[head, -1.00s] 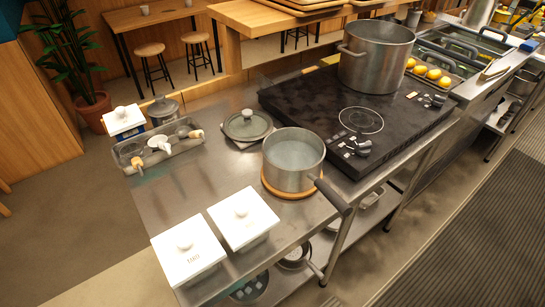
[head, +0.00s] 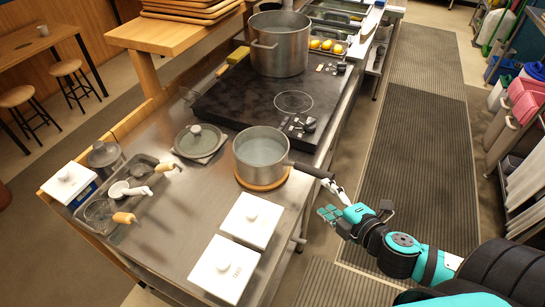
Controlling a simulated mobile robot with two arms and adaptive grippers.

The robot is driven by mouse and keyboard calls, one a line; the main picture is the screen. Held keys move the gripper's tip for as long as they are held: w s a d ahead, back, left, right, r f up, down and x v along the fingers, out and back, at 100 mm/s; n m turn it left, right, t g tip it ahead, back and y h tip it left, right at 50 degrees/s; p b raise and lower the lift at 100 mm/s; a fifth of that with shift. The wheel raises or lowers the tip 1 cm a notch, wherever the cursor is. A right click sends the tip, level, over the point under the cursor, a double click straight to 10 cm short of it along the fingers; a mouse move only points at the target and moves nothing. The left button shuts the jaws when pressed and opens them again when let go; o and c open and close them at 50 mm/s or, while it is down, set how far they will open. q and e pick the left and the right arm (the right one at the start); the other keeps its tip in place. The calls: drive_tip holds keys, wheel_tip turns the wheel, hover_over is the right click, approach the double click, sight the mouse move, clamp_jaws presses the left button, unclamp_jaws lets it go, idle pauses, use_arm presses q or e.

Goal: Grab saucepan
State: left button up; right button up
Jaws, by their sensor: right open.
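The saucepan (head: 262,158) is grey metal with a dark handle (head: 310,170) that points right, past the counter's front edge. It sits upright on a round wooden trivet (head: 263,184) on the steel counter. My right gripper (head: 332,200) comes in from the lower right and is open, with its fingers just beyond and below the handle's tip. One finger overlaps the tip in the picture; I cannot tell whether they touch. Nothing is between the fingers. My left gripper is out of view.
A black cooktop (head: 250,99) with a large pot (head: 279,50) stands behind the saucepan. A lidded dish (head: 197,141) is left of it. Two white lidded boxes (head: 250,220) (head: 224,268) stand in front. A tool tray (head: 100,219) lies left. The aisle floor right is clear.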

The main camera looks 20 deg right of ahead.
wheel_tip(320, 180, up, 3)
drive_tip(key=w+a, duration=0.1)
drive_tip(key=a, duration=0.1)
drive_tip(key=p, duration=0.3)
approach(285, 163)
drive_tip(key=x, duration=0.3)
drive_tip(key=shift+n, duration=0.4)
drive_tip(key=p+x, duration=0.1)
drive_tip(key=x, duration=0.4)
drive_tip(key=shift+d+r+p, duration=0.1)
drive_tip(key=shift+p, duration=0.25)
drive_tip(key=shift+w+f, duration=0.25)
drive_tip(key=shift+w, duration=0.1)
drive_tip(key=shift+s, duration=0.1)
drive_tip(key=shift+c, duration=0.4)
drive_tip(key=shift+s, duration=0.1)
drive_tip(key=c, duration=1.1)
drive_tip(key=shift+s, duration=0.1)
clamp_jaws()
drive_tip(key=shift+r, duration=0.1)
